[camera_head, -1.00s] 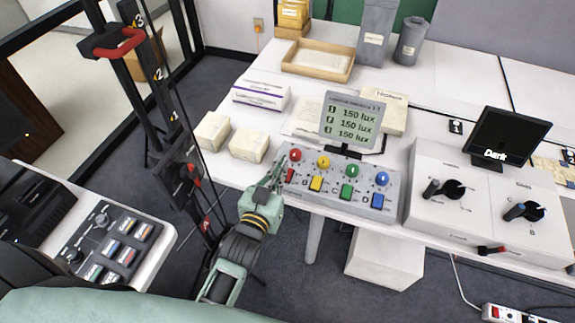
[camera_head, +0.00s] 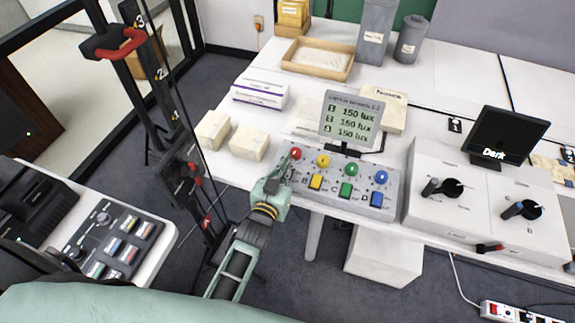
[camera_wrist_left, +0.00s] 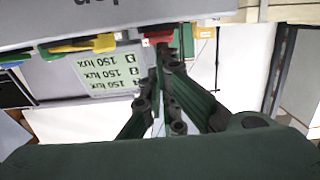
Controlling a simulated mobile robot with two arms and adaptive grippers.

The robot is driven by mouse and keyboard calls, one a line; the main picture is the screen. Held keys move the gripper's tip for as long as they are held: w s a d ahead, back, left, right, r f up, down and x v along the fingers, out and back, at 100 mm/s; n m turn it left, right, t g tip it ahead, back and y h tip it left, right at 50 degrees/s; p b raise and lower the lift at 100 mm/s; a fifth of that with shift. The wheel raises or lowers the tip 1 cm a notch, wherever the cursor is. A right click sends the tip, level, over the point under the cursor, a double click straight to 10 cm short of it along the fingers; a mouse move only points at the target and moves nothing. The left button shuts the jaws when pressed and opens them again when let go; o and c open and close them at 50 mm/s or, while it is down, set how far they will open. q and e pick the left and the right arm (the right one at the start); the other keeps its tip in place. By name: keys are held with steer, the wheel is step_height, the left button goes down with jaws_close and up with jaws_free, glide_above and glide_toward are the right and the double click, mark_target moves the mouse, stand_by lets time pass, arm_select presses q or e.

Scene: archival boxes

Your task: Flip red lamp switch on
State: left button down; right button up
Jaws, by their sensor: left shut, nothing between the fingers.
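A grey control panel (camera_head: 331,193) on the white table carries a row of round lamps: red (camera_head: 295,153), yellow (camera_head: 323,161), green (camera_head: 351,169) and blue (camera_head: 382,177). A coloured switch sits below each lamp. My left gripper (camera_head: 284,169) is shut and empty at the panel's left end, just below the red lamp. It covers most of the red switch in the head view. In the left wrist view, the red switch (camera_wrist_left: 158,37) shows right by the shut fingertips (camera_wrist_left: 168,58); I cannot tell whether they touch. My right gripper is not in view.
A display (camera_head: 350,118) reading 150 lux on three lines stands behind the panel. Small cream boxes (camera_head: 248,144) lie left of it. A white console (camera_head: 440,222) with knobs stands to the right. The yellow switch (camera_head: 316,182) is close beside my left gripper.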

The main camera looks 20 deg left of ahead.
arm_select(q)
steer(key=shift+w+r+g+p, duration=0.25)
steer(key=shift+g+p, duration=0.25)
steer(key=shift+p, duration=0.65)
steer(key=shift+f, duration=0.5)
steer(key=shift+r, duration=0.3)
steer(key=r+p, duration=0.1)
steer(key=r, duration=0.1)
steer(key=r+p, duration=0.1)
steer(key=p, duration=0.1)
steer(key=shift+w+r, duration=0.4)
steer(key=s+r+b, duration=0.1)
steer(key=s+r, duration=0.2)
steer(key=s, duration=0.6)
steer(key=shift+s+a+r, duration=0.15)
steer(key=shift+s, duration=0.15)
